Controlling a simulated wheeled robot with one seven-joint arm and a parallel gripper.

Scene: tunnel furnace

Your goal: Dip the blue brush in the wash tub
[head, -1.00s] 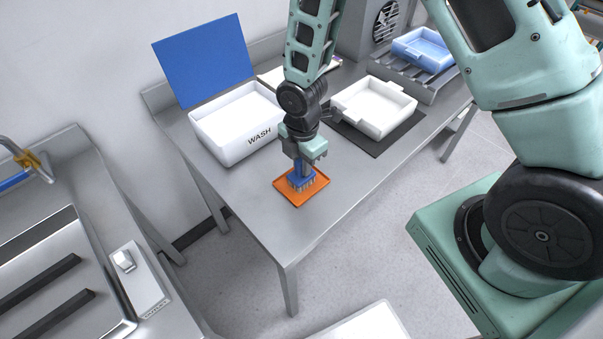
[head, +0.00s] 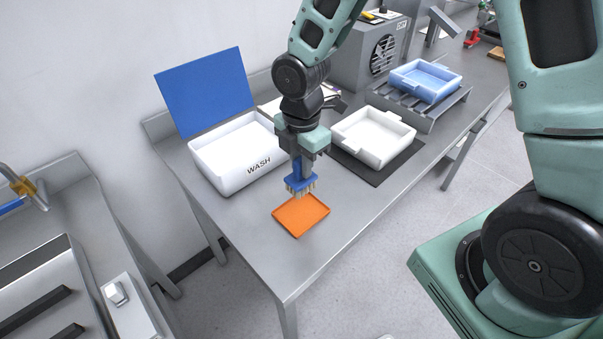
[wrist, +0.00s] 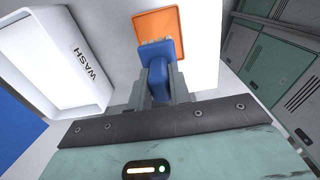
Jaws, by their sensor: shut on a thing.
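The blue brush (head: 299,181) is held upright in my gripper (head: 302,162), bristles down, above the orange tray (head: 301,216). The brush also shows in the wrist view (wrist: 160,62), between the two grey fingers of my gripper (wrist: 160,82). The white wash tub (head: 226,173), marked WASH, stands on the table just left of my gripper, with a blue panel (head: 207,90) upright behind it. The tub's outer wall shows in the wrist view (wrist: 92,82) at the left. My gripper is outside the tub.
A white tray (head: 373,137) sits on a dark mat (head: 380,176) to the right. Behind it, a blue tray (head: 425,80) rests on a slatted rack near a grey unit marked DRY (head: 362,60). The front of the table (head: 270,262) is clear.

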